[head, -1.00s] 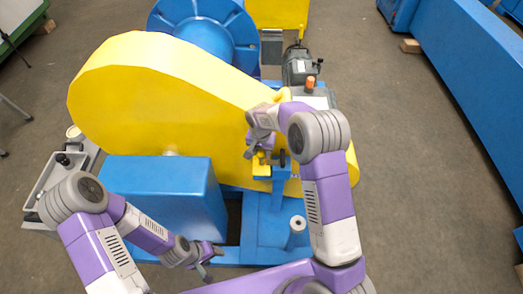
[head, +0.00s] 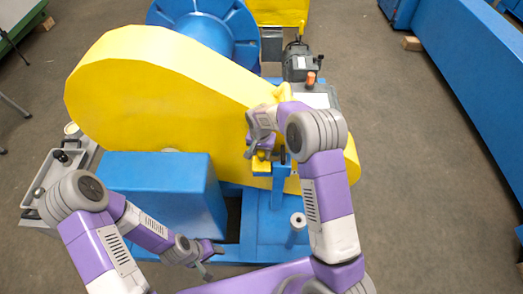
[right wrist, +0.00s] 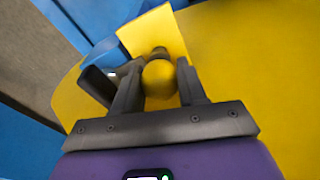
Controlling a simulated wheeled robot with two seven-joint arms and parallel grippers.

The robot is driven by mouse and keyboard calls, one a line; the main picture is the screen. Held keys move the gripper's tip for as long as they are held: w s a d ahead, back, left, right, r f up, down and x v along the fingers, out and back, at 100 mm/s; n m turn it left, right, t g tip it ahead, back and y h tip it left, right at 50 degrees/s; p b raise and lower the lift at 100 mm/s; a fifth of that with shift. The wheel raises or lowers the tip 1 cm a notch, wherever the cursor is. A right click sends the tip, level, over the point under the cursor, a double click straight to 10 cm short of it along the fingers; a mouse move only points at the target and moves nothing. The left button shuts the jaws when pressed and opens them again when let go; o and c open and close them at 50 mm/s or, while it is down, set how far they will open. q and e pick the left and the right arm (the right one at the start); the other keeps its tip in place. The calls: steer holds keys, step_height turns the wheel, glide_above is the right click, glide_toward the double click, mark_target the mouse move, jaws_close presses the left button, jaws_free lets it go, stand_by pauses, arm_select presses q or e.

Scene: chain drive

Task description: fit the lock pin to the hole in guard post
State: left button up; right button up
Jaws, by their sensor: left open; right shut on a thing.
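The lock pin (right wrist: 158,80) has a round yellow head and a short dark end. My right gripper (right wrist: 160,88) is shut on the head in the right wrist view. The pin's dark end points at a yellow plate (right wrist: 152,32); I cannot tell whether it is in a hole. In the head view the right gripper (head: 261,149) is above the yellow bracket (head: 262,169) beside the blue guard post (head: 281,186). The hole is not visible. My left gripper (head: 211,262) is open and empty, low at the front, away from the post.
The large yellow chain guard (head: 150,95) stands just behind the right gripper. A dark part (right wrist: 96,86) sits close to the left finger in the right wrist view. A blue box (head: 160,185) and a short upright cylinder (head: 297,228) stand nearer me.

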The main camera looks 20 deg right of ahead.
steer(key=shift+f+b, duration=0.5)
steer(key=shift+f, duration=0.25)
steer(key=o, duration=1.2)
steer(key=r+p, duration=0.1)
steer(key=r, duration=0.1)
steer(key=r+p, duration=0.1)
steer(key=r, duration=0.2)
steer(key=r+p, duration=0.1)
steer(key=r, duration=0.1)
steer(key=shift+s+a+r, duration=0.15)
steer(key=shift+s+r, duration=0.15)
steer(key=shift+r, duration=0.05)
steer(key=shift+f, duration=0.15)
